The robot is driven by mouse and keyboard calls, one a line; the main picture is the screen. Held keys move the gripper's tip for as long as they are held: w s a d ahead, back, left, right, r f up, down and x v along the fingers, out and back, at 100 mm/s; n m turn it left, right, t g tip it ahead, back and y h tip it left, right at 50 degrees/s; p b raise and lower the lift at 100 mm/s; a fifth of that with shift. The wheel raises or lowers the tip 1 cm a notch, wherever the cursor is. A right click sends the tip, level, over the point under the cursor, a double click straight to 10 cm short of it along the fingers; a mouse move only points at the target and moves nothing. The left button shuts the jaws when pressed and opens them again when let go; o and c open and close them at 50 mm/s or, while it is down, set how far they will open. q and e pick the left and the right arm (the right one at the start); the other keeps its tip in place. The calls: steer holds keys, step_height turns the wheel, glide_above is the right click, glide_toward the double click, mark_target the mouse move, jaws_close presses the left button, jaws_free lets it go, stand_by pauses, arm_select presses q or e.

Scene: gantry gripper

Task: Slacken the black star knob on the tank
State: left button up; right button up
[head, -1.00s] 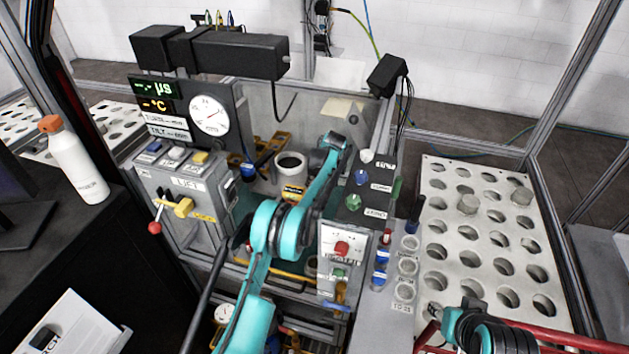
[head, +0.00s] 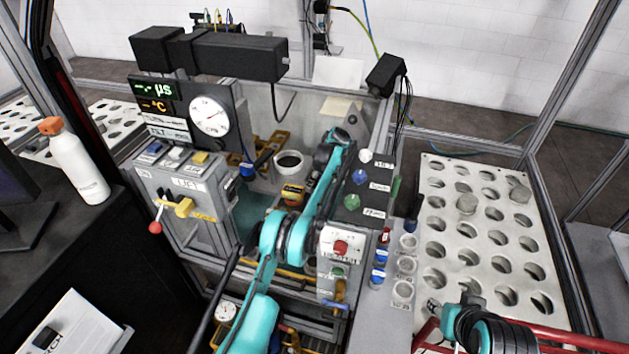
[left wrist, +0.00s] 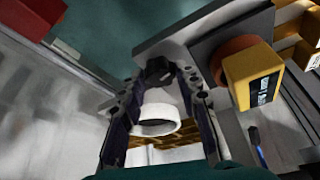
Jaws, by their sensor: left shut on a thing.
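In the left wrist view my left gripper (left wrist: 160,72) has its two dark fingers closed on a small black part (left wrist: 158,68), which looks like the star knob. The fingers cover its sides, so its lobes and turn angle cannot be told. It sits at a grey bracket (left wrist: 190,42). In the head view my teal left arm reaches over the tank (head: 252,212), and its wrist and forearm hide the knob and fingertips.
A yellow labelled block (left wrist: 255,76) is close right of the fingers. A white ring-shaped rim (left wrist: 157,120) lies between and below them. The red-button panel (head: 341,247) stands right of my left forearm. A perforated white rack (head: 480,237) fills the right side.

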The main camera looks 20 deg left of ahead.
arm_select(q)
steer(key=o, duration=1.2)
steer(key=shift+c, duration=0.2)
